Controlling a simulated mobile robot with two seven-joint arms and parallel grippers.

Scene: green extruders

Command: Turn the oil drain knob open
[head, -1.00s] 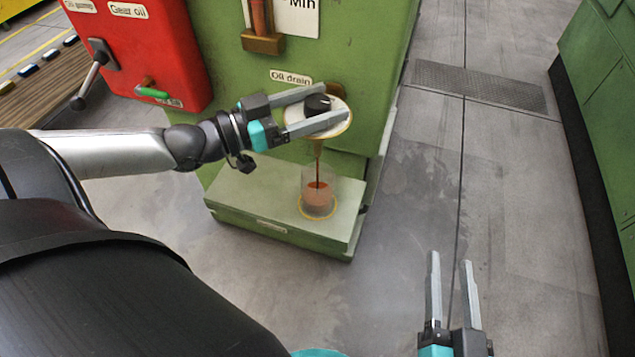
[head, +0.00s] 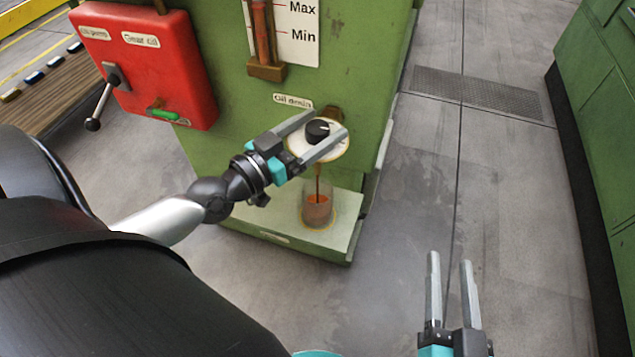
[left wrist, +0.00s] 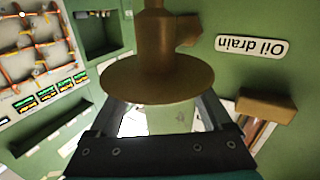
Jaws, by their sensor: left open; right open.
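The oil drain knob (head: 318,131) is a black knob on a pale round disc, under the "Oil drain" label (head: 293,101) on the green machine. My left gripper (head: 329,121) is open, with one finger on each side of the knob. I cannot tell whether the fingers touch it. In the left wrist view, a brown round flange and stem (left wrist: 158,78) sit between the fingers, and the label (left wrist: 251,46) appears upside down. Dark oil runs from below the disc into a clear container (head: 317,208). My right gripper (head: 449,258) is open and empty over the floor.
A red box (head: 150,65) with a lever and a green handle is at upper left. A gauge marked Max and Min (head: 265,35) is above the drain.

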